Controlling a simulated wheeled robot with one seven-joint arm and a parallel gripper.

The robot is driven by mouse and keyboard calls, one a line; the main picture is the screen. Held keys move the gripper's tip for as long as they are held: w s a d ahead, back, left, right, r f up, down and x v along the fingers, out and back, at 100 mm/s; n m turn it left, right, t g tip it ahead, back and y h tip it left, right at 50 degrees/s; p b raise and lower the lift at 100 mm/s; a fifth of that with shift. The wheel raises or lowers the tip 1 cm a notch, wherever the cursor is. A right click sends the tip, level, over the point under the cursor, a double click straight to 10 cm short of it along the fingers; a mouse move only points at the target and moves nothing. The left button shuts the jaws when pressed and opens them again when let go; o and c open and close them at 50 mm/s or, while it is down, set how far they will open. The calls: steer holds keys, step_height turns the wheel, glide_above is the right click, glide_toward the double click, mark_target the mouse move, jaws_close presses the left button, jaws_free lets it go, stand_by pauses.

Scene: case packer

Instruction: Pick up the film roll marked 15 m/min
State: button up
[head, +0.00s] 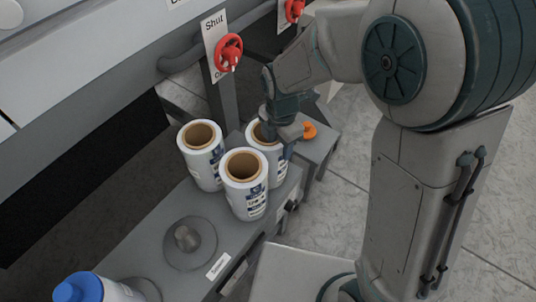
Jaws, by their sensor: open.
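Three white film rolls with brown cores stand upright, close together, on a grey bench (145,215). One is at the left (199,170), one in front (246,200), and one at the back right (279,165). Blue and dark print shows on their labels, but it is too small to read surely, so I cannot tell which is marked 15 m/min. My gripper (279,137) is open at the top of the back right roll and hides part of its rim and core. I cannot tell whether the fingers touch it.
A round plate with a peg (188,238) is on the bench in front of the rolls. A blue-capped item (80,287) is at the lower left. A red valve handle (229,52) with a "Shut" tag hangs behind. An orange knob (309,130) sits right of my gripper.

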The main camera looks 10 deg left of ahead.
mark_target(279, 153)
step_height(279, 153, down, 5)
steer(key=shift+r, duration=0.2)
steer(key=shift+c, duration=0.4)
jaws_close()
steer(key=shift+w, duration=0.1)
steer(key=shift+r, duration=0.1)
stand_by(0.8)
